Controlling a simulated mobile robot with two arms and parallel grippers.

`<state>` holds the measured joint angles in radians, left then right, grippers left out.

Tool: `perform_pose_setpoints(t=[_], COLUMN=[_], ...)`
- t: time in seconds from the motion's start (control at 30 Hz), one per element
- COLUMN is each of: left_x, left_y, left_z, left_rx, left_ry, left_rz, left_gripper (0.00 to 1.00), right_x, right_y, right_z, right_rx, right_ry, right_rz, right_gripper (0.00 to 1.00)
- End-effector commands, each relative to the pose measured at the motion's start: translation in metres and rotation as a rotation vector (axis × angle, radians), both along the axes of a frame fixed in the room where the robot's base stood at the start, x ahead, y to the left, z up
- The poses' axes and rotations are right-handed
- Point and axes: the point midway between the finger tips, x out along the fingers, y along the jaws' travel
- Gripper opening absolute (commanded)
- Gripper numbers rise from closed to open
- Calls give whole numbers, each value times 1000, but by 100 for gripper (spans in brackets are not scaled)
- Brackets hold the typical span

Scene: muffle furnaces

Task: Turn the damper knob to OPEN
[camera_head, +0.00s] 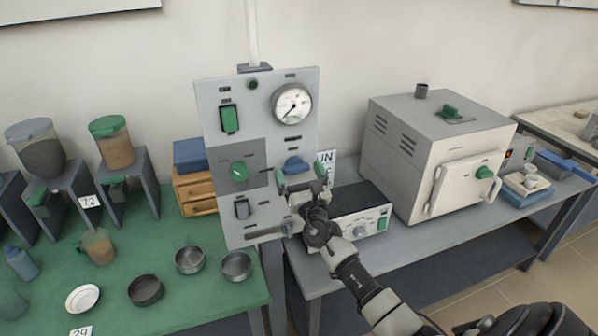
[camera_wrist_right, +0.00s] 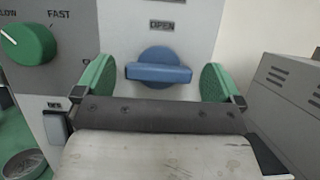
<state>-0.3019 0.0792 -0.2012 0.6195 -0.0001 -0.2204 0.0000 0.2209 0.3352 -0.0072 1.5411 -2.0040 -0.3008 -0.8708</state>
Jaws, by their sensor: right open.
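The damper knob (camera_wrist_right: 158,70) is blue, with a bar-shaped handle lying about level, and sits on the grey control panel (camera_head: 262,204) under an OPEN label (camera_wrist_right: 161,25). In the head view the knob (camera_head: 295,164) is at the right of the panel. My right gripper (camera_wrist_right: 158,84) is open, with one green fingertip to each side of the knob and a gap on both sides. In the head view my right gripper (camera_head: 301,182) is just below the knob, in front of the panel. My left gripper is not in view.
A green speed knob (camera_wrist_right: 30,44), marked SLOW to FAST, is left of the gripper. The panel also carries a round gauge (camera_head: 292,103) and a green switch (camera_head: 229,119). A white furnace (camera_head: 440,150) stands on the right bench. A small grey box (camera_head: 362,212) is close behind my gripper.

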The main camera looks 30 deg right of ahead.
Motion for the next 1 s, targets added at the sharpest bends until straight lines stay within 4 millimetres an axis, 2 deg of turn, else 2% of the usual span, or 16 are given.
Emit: perform_pose_setpoints(t=[0.23,0.5,0.57,0.8,1.0], left_x=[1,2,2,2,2], left_y=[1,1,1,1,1], left_z=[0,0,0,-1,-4], left_rx=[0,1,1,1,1], left_ry=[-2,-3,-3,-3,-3], left_rz=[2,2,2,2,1], left_gripper=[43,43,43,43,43], right_x=[0,0,0,0,0], right_y=[0,0,0,0,1], right_z=[0,0,0,-1,-1], right_rx=[0,0,0,25,112], right_ry=[0,0,0,-6,-27], right_rz=[0,0,0,1,0], right_gripper=[96,55,49,49,49])
